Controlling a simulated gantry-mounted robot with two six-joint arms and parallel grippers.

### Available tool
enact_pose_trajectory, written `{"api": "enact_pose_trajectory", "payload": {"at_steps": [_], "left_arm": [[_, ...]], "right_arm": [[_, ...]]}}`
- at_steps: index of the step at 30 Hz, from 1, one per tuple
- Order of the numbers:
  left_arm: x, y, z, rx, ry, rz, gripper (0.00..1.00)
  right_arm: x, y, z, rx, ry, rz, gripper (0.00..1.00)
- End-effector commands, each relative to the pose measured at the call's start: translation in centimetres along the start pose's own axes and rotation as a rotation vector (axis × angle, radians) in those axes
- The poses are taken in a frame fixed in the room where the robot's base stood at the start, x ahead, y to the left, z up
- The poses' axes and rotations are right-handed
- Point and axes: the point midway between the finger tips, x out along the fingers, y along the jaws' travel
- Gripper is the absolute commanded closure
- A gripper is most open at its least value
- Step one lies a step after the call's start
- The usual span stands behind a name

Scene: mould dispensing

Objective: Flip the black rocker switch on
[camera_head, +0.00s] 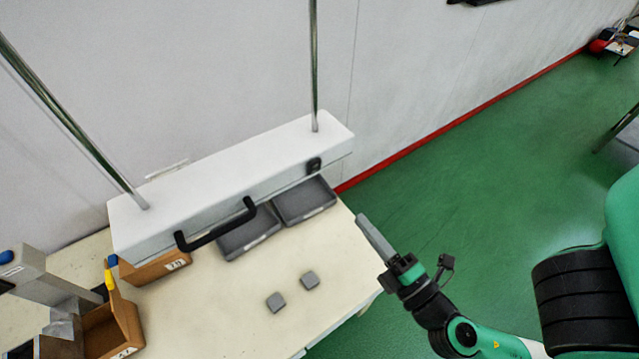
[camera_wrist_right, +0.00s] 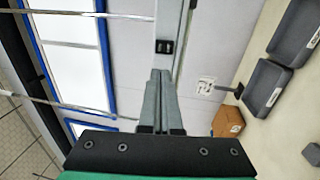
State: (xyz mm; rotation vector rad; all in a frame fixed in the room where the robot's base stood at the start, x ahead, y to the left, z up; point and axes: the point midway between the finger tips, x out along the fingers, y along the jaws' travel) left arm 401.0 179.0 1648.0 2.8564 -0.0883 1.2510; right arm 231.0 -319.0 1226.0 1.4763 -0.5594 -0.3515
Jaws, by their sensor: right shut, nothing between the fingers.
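The black rocker switch (camera_head: 313,165) sits on the front face of the long white housing (camera_head: 230,185), near its right end. It also shows in the right wrist view (camera_wrist_right: 164,46), just beyond the fingertips. My right gripper (camera_head: 363,220) is shut and empty, to the right of the table edge and apart from the switch. In the right wrist view its two grey fingers (camera_wrist_right: 160,75) lie together and point towards the switch. Which side of the rocker is pressed is too small to tell. My left gripper is not in view.
A black handle (camera_head: 216,224) sticks out from the housing's front. Two grey trays (camera_head: 305,201) and a cardboard box (camera_head: 155,271) stand below it.

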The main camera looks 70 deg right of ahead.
Motion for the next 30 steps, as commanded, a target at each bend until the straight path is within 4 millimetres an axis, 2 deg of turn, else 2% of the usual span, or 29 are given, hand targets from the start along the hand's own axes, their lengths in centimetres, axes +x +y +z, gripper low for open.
{"api": "enact_pose_trajectory", "payload": {"at_steps": [10,17,18,21,30], "left_arm": [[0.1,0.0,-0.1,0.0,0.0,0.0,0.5],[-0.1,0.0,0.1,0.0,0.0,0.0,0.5],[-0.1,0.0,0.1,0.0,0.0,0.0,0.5],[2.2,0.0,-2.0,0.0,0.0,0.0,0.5],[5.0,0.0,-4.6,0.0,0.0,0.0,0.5]], "right_arm": [[0.3,0.1,0.0,0.002,-0.002,-0.002,1.0],[2.2,0.0,0.1,0.005,-0.01,-0.004,1.0],[2.6,0.2,0.2,0.005,-0.011,0.004,1.0],[5.1,1.3,0.2,0.003,-0.01,0.004,1.0],[11.4,0.9,0.0,0.003,-0.003,0.004,1.0]]}}
